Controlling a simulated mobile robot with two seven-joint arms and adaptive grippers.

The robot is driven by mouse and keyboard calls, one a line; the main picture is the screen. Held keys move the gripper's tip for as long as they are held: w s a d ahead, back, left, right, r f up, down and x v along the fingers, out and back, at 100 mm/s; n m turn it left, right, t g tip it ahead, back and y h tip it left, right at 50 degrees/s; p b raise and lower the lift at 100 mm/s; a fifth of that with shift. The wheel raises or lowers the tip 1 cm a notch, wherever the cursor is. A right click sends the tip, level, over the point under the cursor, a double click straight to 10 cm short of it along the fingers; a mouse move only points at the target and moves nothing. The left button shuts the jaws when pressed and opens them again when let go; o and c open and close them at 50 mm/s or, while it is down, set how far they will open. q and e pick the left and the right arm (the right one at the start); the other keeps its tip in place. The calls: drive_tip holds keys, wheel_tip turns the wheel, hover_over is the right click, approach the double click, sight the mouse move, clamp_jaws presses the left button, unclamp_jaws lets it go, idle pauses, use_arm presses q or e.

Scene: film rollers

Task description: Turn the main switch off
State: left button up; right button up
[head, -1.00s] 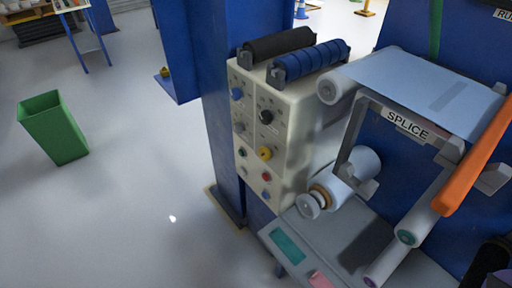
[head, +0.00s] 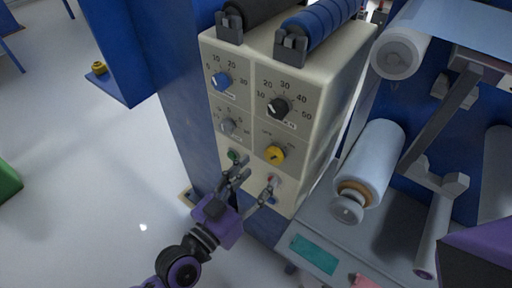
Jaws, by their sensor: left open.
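The cream control box (head: 312,125) stands beside the blue column, its knob panel facing me. A yellow rotary knob (head: 274,155), the likely main switch, is at the lower right of the panel; its label is too small to read. My left gripper (head: 257,175) is open and empty just below this knob, its fingers pointing up toward the panel. One finger is near the green button (head: 234,155), the other near the red button (head: 273,181). I cannot tell whether they touch the panel. A blue button (head: 271,197) is partly hidden. My right gripper is not seen.
A blue knob (head: 222,81), a black knob (head: 278,107) and a grey knob (head: 228,126) sit above. Black and blue rollers (head: 318,27) lie on top. A white film roll (head: 371,162) and grey table (head: 350,240) are right. Floor at left is clear.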

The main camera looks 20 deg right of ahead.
sight(273, 160)
use_arm(q)
drive_tip(key=p+x, duration=0.1)
drive_tip(key=x, duration=0.5)
drive_tip(key=shift+d, duration=0.2)
drive_tip(key=c, duration=1.1)
drive_tip(key=shift+o, duration=0.2)
